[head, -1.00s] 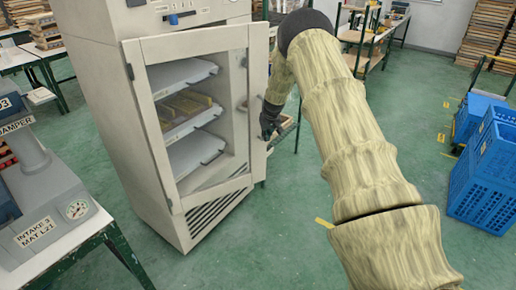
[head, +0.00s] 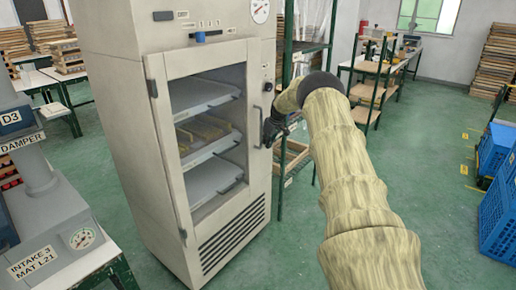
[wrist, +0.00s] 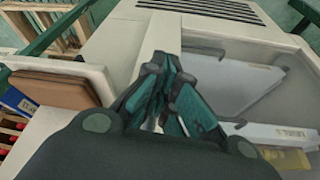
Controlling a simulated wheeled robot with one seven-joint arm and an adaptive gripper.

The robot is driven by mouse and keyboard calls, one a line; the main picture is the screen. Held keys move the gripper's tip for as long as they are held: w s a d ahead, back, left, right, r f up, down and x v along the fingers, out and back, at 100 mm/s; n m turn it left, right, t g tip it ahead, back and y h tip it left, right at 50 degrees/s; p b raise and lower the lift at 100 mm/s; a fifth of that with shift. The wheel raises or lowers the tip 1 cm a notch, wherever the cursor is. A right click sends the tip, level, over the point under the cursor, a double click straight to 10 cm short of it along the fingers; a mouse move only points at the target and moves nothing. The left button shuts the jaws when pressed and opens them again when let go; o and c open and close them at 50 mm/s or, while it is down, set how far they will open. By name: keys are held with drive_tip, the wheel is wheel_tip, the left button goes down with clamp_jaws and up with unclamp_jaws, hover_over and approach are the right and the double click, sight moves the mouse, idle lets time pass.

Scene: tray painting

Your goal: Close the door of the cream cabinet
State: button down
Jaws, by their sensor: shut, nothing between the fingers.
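The cream cabinet (head: 110,110) stands upright left of centre in the head view. Its framed glass door (head: 160,135) lies about flush with the cabinet front; any small gap along its edge is too fine to tell. The vertical door handle (head: 257,127) is on the door's right side. My gripper (head: 268,136) is shut and empty beside the handle, at the door's right edge; I cannot tell whether it touches. In the wrist view its closed fingers (wrist: 170,90) lie over the cream door frame, with the door glass (wrist: 240,75) to the right.
Shelves with trays show behind the glass. A green-framed rack (head: 284,95) stands close behind the cabinet's right side. Blue crates (head: 500,205) stand at far right. A grey damper machine (head: 40,190) is at left. Green floor (head: 420,150) is open on the right.

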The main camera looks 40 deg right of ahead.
drive_tip(key=shift+w+r, duration=0.55)
drive_tip(key=shift+w, duration=0.25)
drive_tip(key=shift+w+a+r, duration=0.1)
drive_tip(key=shift+r, duration=0.1)
drive_tip(key=s+r, duration=0.8)
drive_tip(key=s, duration=0.1)
drive_tip(key=shift+a+r, duration=0.15)
drive_tip(key=shift+a, duration=0.2)
